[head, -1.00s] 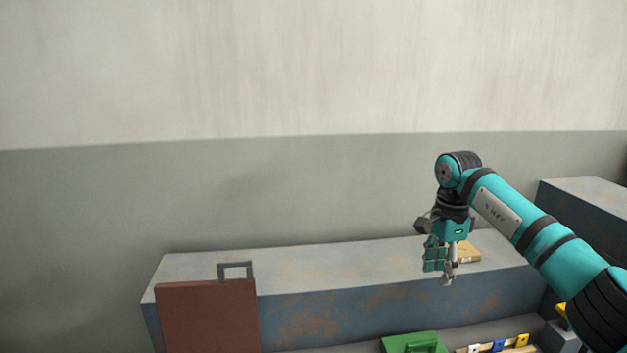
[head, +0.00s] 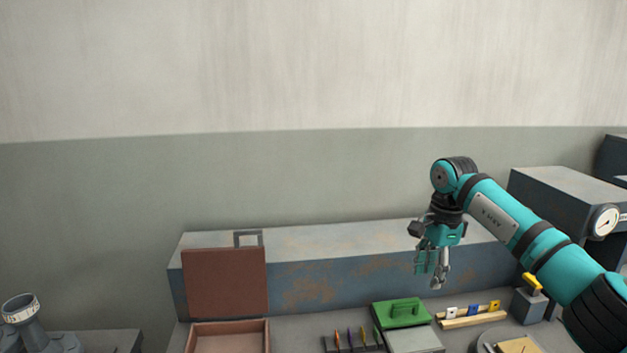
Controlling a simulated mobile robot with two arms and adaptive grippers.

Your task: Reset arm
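My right arm comes in from the right edge. My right gripper (head: 432,277) hangs fingers down, in front of the long grey-blue ledge in the head view. Nothing is seen between its fingers, but at this angle I cannot tell how far apart they are. My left gripper is not in view.
A ledge (head: 340,285) runs along the wall. A brown lid (head: 226,284) stands upright above an open box (head: 269,335). A slotted rack (head: 470,316), yellow-handled tool (head: 532,283) and gauge (head: 606,221) are right. A grey flared part (head: 22,308) is far left.

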